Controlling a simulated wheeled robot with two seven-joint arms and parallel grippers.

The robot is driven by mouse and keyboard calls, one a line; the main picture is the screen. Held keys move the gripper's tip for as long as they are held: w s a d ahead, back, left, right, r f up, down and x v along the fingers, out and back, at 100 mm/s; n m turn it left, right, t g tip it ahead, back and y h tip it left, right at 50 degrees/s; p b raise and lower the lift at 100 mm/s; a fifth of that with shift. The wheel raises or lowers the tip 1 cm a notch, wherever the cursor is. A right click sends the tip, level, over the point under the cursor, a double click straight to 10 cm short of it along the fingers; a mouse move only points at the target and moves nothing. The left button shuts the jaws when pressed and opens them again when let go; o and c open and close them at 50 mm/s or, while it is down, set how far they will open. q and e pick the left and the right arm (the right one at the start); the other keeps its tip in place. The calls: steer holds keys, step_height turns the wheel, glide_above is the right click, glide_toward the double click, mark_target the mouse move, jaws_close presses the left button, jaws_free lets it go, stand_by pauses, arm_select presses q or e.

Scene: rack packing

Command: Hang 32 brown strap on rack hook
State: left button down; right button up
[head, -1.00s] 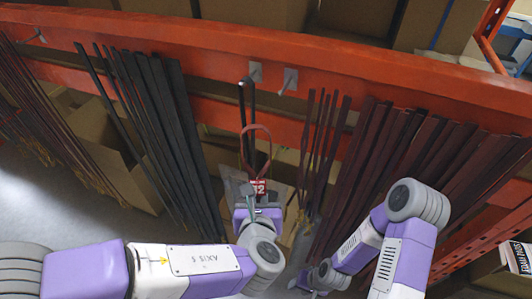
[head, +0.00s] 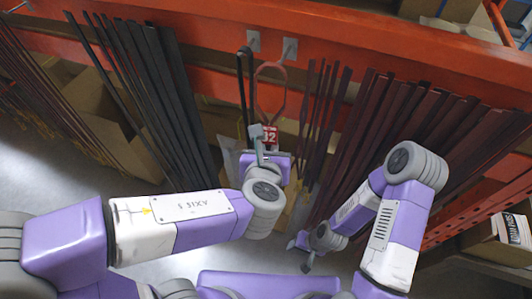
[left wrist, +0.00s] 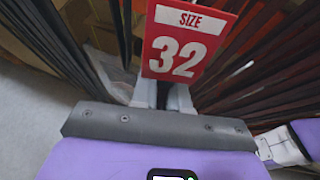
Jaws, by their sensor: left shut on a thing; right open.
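A thin reddish-brown strap loop (head: 271,91) stands up from my left gripper (head: 262,140), which is shut on it. Its red size 32 tag (head: 270,136) is at the fingers and reads clearly in the left wrist view (left wrist: 188,42). The loop's top is just below and left of the right bare hook (head: 286,57); I cannot tell whether it touches. A black strap (head: 246,85) hangs on the hook to the left. My right gripper (head: 302,250) is low, open and apart from the straps.
An orange rack beam (head: 370,60) runs across the back. Dark straps (head: 150,90) hang close on the left, brown straps (head: 385,130) on the right. Cardboard boxes (head: 130,135) stand behind. The gap around the held strap is narrow.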

arm_select(q)
steer(key=w+d+f+b, duration=0.2)
steer(key=w, duration=0.5)
steer(key=shift+d, duration=0.15)
stand_by(0.7)
steer(key=shift+f, duration=0.1)
stand_by(0.5)
steer(key=c, duration=1.1)
jaws_free()
steer(key=shift+o, duration=0.2)
